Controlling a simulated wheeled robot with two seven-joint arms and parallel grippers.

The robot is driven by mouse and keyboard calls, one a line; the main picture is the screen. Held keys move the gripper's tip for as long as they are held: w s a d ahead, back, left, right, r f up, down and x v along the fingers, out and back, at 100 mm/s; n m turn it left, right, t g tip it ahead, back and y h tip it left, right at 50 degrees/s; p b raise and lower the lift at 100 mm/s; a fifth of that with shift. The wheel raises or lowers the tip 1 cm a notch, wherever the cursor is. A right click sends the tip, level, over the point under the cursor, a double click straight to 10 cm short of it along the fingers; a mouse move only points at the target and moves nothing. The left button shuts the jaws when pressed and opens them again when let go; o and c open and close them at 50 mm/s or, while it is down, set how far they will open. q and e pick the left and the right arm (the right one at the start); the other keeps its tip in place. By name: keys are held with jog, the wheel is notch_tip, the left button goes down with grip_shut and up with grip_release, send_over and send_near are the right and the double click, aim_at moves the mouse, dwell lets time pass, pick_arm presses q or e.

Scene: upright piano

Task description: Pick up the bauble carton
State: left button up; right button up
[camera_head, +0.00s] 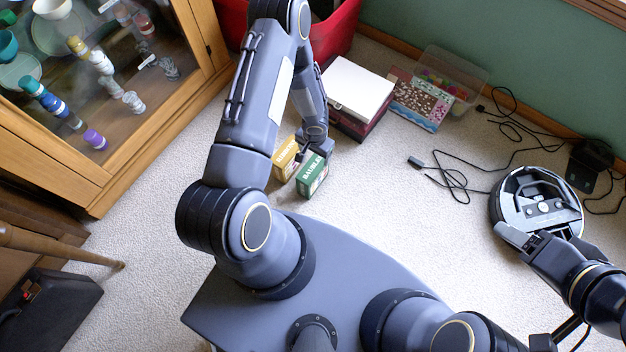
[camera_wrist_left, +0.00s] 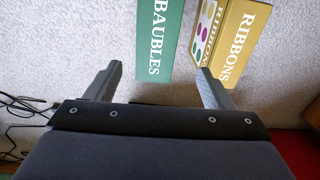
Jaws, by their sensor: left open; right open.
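The bauble carton (camera_head: 312,176) is a green box with white "BAUBLES" lettering, standing on the carpet. It shows at the top of the left wrist view (camera_wrist_left: 160,38), between the finger directions. My left gripper (camera_head: 314,150) is open and empty just behind the carton in the head view, and appears apart from it. In the left wrist view the open fingers (camera_wrist_left: 158,72) spread wider than the carton; the right finger's tip is near the yellow ribbons carton (camera_wrist_left: 232,40). My right gripper (camera_head: 514,238) is open beside the robot vacuum, far from the carton.
The ribbons carton (camera_head: 285,158) stands close left of the bauble carton. A white-lidded dark red box (camera_head: 357,88), a patterned flat item (camera_head: 415,98) and a clear bin (camera_head: 450,75) lie behind. Cables and a robot vacuum (camera_head: 538,200) are right. Carpet right of the carton is clear.

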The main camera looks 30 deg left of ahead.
aim_at(313, 171)
pick_arm(q)
jog(key=f+b, duration=0.1)
jog(key=f, duration=0.2)
jog(key=s+f+b, duration=0.1)
jog(key=f, duration=0.3)
jog(key=f+b, duration=0.1)
jog(key=f, duration=0.2)
jog(key=shift+s+d+f+b, duration=0.15)
jog(key=shift+s+f+b, duration=0.05)
jog(key=shift+s+b, duration=0.15)
jog(key=shift+w+f, duration=0.1)
jog(key=shift+f, duration=0.2)
jog(key=c, duration=1.2)
jog(key=shift+r, duration=0.1)
jog(key=shift+c, duration=0.2)
